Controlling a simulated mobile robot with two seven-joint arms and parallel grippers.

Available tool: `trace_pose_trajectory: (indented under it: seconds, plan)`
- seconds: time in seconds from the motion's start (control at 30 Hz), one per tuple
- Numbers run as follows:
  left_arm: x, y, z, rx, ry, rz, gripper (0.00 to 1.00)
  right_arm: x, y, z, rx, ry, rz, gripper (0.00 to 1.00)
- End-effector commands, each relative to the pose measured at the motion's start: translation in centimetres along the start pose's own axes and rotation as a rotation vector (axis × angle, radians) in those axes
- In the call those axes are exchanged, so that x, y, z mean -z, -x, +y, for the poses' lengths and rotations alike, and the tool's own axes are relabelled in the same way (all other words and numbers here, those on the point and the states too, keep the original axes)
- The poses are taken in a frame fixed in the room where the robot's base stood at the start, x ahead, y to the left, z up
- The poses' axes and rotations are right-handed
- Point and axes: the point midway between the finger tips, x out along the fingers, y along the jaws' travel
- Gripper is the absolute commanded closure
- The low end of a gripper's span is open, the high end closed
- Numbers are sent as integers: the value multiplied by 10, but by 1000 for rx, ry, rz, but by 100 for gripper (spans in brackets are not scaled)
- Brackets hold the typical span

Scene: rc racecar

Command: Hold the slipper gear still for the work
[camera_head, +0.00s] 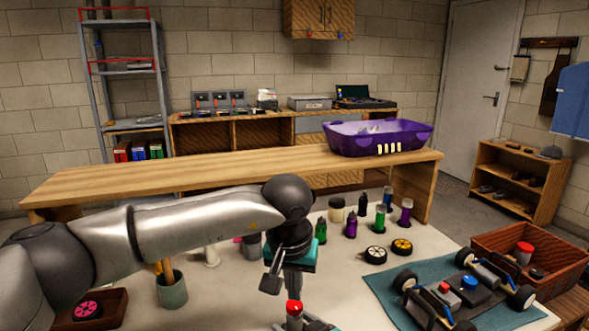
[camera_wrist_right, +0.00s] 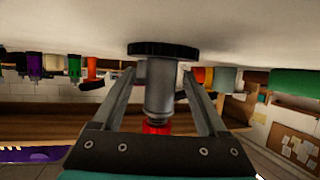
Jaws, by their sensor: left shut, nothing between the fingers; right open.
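A grey cylinder (camera_wrist_right: 160,90) with a red cap (camera_wrist_right: 157,127) and a wide dark disc with a notched rim (camera_wrist_right: 163,49) shows in the right wrist view. The disc looks like the slipper gear and is against the pale table top; I cannot tell for sure. My right gripper (camera_wrist_right: 164,75) is open, with one finger on each side of the cylinder. My left gripper (camera_head: 271,284) is shut and empty, pointing down above the table just behind that piece.
A pink wheel-like part (camera_head: 87,309) lies in a wooden tray at the lower left, by a green cup (camera_head: 172,291). A car chassis (camera_head: 462,287) sits on a teal mat (camera_head: 395,282). My left arm hides part of the table.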

Motion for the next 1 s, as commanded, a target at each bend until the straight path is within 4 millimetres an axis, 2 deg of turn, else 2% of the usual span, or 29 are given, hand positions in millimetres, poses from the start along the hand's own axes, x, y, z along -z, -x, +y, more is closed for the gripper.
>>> trace_pose_trajectory:
  seconds: [0.23,0.37,1.0]
  plan:
    - [0,0,0,0,0,0,100,0,2,0,1,-1,1,25]
    - [0,0,0,0,0,0,100,0,10,0,1,-2,1,25]
    - [0,0,0,0,0,0,100,-1,98,0,1,0,-1,25]
